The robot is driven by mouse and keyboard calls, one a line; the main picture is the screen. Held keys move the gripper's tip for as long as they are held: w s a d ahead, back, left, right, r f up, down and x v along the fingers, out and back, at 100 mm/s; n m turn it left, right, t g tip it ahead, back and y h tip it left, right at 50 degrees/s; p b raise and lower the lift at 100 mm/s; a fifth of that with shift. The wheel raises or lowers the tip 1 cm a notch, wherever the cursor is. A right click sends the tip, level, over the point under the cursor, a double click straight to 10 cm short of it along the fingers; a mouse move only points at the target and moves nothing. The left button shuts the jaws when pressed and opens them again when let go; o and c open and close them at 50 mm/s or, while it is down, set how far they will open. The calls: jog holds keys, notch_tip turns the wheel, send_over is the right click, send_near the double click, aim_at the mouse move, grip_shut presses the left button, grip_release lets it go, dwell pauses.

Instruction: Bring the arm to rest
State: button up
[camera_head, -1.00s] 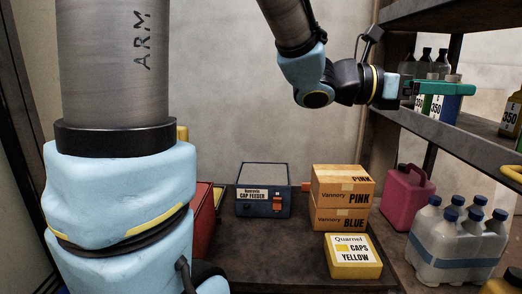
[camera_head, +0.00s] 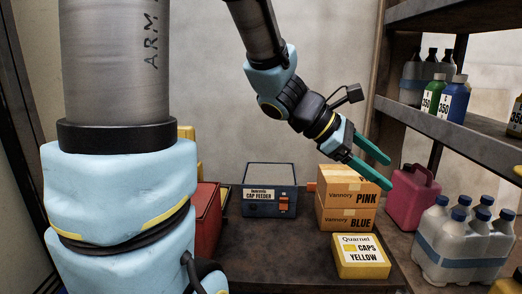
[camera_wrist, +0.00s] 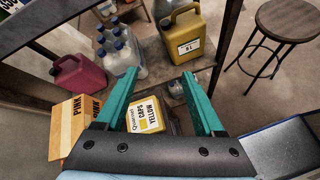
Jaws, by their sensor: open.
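My gripper (camera_head: 372,165) is open and empty, with its two green fingers spread apart. In the wrist view my gripper (camera_wrist: 164,88) points down past the yellow caps box (camera_wrist: 146,114), which shows between the fingers. Nothing is held. My arm reaches in from the top of the head view, bent at the elbow.
A pink jug (camera_head: 413,190) and several bottles (camera_head: 465,240) stand right. A shelf (camera_head: 440,119) holds bottles. A stool (camera_wrist: 288,22) stands apart.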

jog(key=w+a+f+m+t+y, duration=0.1)
jog(key=a+f+m+y, duration=0.2)
jog(key=a, duration=0.6)
jog(key=w+a+f+m+t+y, duration=0.1)
jog(key=a+f+m+y, duration=0.3)
jog(key=a, duration=0.6)
jog(key=w+a+f+m+t+y, duration=0.1)
jog(key=w+a+f+m+y, duration=0.1)
jog(key=a+f+m+y, duration=0.2)
jog(key=a+f+m, duration=0.1)
jog(key=a+f, duration=0.2)
jog(key=a, duration=0.2)
jog(key=shift+w+a+m, duration=0.3)
jog(key=shift+a+m, duration=0.05)
jog(key=shift+m, duration=0.05)
